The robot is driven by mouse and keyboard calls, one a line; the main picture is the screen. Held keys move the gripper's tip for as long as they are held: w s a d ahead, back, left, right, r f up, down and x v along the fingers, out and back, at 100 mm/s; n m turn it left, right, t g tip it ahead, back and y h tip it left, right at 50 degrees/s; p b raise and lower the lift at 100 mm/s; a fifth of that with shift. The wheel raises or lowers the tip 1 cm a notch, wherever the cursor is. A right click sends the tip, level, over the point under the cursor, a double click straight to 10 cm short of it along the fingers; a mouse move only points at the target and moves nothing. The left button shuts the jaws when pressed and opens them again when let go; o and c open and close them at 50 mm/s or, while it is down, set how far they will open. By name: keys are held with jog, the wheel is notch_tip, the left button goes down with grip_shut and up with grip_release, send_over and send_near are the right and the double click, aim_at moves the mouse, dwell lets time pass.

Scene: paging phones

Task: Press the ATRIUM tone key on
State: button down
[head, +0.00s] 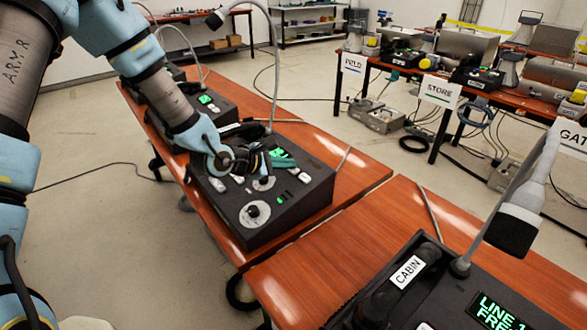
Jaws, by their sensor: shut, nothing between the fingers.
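A dark paging phone console (290,212) stands on the near red-brown table, with a round dial (254,212), small white and green-lit keys (281,199) and a gooseneck microphone at its back. My gripper (268,163) is shut and empty, over the upper part of this console. It hides part of the green screen (284,160) and some of the keys. I cannot tell whether it touches the panel. No ATRIUM label is readable on any key, so I cannot tell which key that is.
A second console with a CABIN label (407,271), a lit screen (493,312) and a gooseneck microphone (515,222) stands at the lower right. Another console (205,100) is behind my arm. Tables with FIELD, STORE and GATE signs stand beyond open floor (330,105).

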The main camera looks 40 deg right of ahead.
dwell(0.5)
jog(key=shift+a+r+p, duration=0.1)
jog(key=shift+r+p, duration=0.3)
jog(key=shift+p, duration=0.2)
notch_tip(320, 180, up, 6)
jog(key=a+p, duration=0.1)
jog(key=p, duration=0.4)
jog(key=shift+a+p, duration=0.3)
jog(key=shift+p, duration=0.1)
jog(key=shift+f, duration=0.1)
